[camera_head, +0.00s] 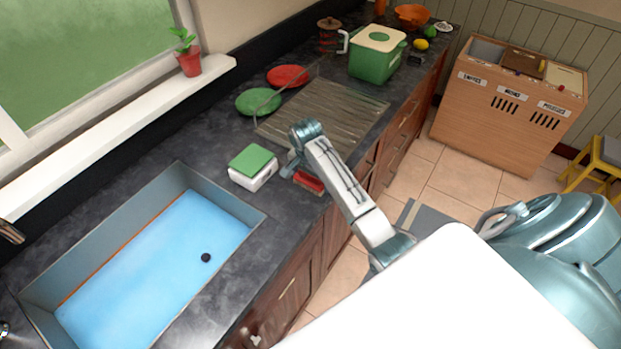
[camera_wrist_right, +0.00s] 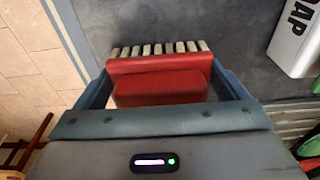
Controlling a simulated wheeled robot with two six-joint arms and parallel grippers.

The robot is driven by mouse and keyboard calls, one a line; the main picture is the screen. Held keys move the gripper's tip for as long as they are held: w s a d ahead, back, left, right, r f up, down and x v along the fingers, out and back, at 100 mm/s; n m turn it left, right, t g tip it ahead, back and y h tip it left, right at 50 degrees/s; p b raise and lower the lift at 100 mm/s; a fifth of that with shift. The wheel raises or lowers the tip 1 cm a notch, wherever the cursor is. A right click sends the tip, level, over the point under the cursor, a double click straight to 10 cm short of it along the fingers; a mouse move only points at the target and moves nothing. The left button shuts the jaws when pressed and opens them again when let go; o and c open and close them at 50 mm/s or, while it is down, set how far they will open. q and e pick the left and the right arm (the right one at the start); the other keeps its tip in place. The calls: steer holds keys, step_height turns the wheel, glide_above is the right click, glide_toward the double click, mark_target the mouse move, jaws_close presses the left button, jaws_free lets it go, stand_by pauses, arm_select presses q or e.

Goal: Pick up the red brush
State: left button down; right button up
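In the right wrist view the brush (camera_wrist_right: 160,83) has a red body and a row of pale bristles. My right gripper (camera_head: 297,170) is at the brush, and in its wrist view the two fingers (camera_wrist_right: 162,80) stand on either side of it, close to its ends. Whether they press on it I cannot tell. The gripper partly hides the brush in the head view. My left gripper is not in view.
A box with a green top (camera_head: 252,167) stands close left of the brush. The sink (camera_head: 232,203) lies nearer, left. A drying rack (camera_head: 325,112), green plate (camera_head: 258,101), red plate (camera_head: 288,76) and green container (camera_head: 371,66) are farther back. Floor lies beyond the counter edge.

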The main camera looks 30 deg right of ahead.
steer(key=shift+s+a+r, duration=0.15)
steer(key=c, duration=0.3)
steer(key=shift+c, duration=0.8)
steer(key=shift+w+d+f, duration=0.2)
steer(key=shift+r+b, duration=0.45)
step_height(320, 180, up, 2)
steer(key=shift+r+b, duration=0.15)
steer(key=shift+b, duration=0.75)
steer(key=s+a, duration=0.2)
steer(key=shift+s+a+r+b, duration=0.1)
steer(key=shift+s+a+b, duration=0.15)
steer(key=shift+a+b, duration=0.1)
steer(key=s+a+p, duration=0.1)
steer(key=s+a+r+p, duration=0.1)
steer(key=s+a, duration=0.1)
steer(key=shift+s+a+r, duration=0.1)
steer(key=shift+r, duration=0.1)
steer(key=s+a+p, duration=0.1)
steer(key=s+a, duration=0.3)
steer(key=shift+s+a, duration=0.35)
steer(key=shift+s, duration=0.05)
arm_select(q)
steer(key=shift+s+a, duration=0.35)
arm_select(e)
steer(key=shift+s+a, duration=0.4)
steer(key=shift+a, duration=0.05)
